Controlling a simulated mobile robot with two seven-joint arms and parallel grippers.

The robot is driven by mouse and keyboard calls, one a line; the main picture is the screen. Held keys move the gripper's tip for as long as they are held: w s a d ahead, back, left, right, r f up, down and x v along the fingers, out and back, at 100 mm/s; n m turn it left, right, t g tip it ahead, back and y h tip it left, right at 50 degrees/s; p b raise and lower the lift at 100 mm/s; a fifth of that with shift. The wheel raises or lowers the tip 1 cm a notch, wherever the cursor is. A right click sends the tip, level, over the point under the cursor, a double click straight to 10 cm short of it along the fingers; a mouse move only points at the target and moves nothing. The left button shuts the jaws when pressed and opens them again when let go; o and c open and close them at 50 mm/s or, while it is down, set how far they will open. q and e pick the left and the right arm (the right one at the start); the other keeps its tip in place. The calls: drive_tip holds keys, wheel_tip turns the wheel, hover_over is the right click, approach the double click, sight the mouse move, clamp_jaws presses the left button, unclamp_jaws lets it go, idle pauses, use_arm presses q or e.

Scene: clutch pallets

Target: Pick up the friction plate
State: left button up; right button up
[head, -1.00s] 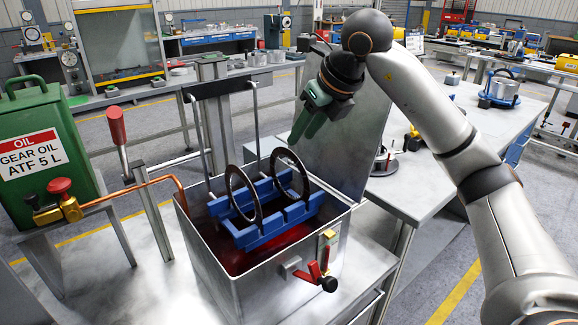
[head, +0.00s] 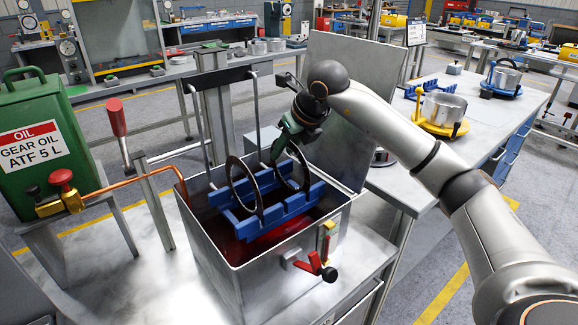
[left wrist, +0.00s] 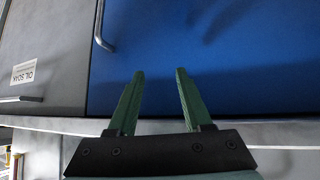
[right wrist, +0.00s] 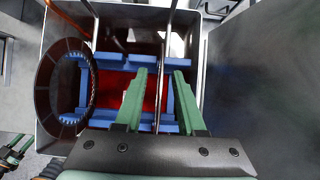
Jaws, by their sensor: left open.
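Two dark friction plates stand upright in a blue rack (head: 242,229) inside the metal oil tank (head: 231,281): a left one (head: 231,185) and a right one (head: 304,171). My right gripper (head: 281,153) is at the upper rim of the right plate. In the right wrist view, its green fingers (right wrist: 160,74) are apart, with that plate (right wrist: 160,101) seen edge-on between them. The left plate (right wrist: 41,87) shows at the left there. My left gripper (left wrist: 160,72) is open and empty in front of a blue panel (left wrist: 220,60); it is outside the head view.
The raised metal panel (head: 335,90) stands behind the tank. A green oil can (head: 30,150) and a red-handled lever (head: 115,117) are at the left. A metal pot (head: 443,108) on a yellow stand is on the right bench. Two rods rise from the rack.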

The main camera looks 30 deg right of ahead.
drive_tip(key=shift+w+f, duration=0.2)
drive_tip(key=shift+f, duration=0.1)
clamp_jaws()
idle(1.3)
